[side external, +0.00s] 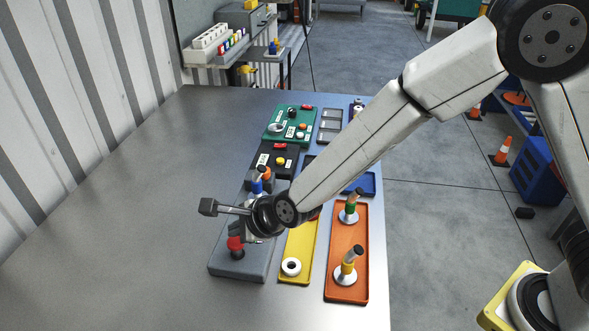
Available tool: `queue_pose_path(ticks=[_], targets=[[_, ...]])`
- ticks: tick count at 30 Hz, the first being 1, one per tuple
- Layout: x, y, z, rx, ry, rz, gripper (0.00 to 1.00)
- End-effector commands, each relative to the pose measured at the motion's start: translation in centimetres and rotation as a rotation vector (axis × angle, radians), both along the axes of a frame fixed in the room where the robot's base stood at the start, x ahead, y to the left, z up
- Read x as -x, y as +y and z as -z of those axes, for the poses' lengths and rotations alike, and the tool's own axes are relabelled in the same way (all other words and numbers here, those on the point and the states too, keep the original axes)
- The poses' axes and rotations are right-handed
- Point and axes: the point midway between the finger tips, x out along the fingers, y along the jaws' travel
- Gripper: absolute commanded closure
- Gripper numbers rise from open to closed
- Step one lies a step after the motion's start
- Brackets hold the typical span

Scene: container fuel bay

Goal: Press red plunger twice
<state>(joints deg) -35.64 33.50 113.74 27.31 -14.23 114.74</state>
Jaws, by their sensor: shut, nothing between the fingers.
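The red plunger (235,247) stands on the near end of a long grey base block (227,268) on the metal table. Its red top shows at the near left of my wrist. My gripper (239,236) points down right above the plunger, with its fingers shut and empty. The fingertips are small and dark here, so I cannot tell whether they touch the red top or hover just over it. My wrist hides part of the block behind the plunger.
Behind my wrist stand a blue-and-orange piece (259,183), a black panel (273,161) and a green panel (289,127). To the right lie a yellow tray (298,262) with a white ring (291,267) and an orange tray (347,293) with upright handled pieces. The table's left side is clear.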

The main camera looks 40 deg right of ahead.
Motion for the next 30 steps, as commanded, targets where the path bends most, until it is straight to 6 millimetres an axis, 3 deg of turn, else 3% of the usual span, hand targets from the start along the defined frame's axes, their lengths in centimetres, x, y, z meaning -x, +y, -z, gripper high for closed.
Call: queue_pose_path(ticks=[30], targets=[[0.00,0.00,0.93,0.000,0.000,0.000,1.00]])
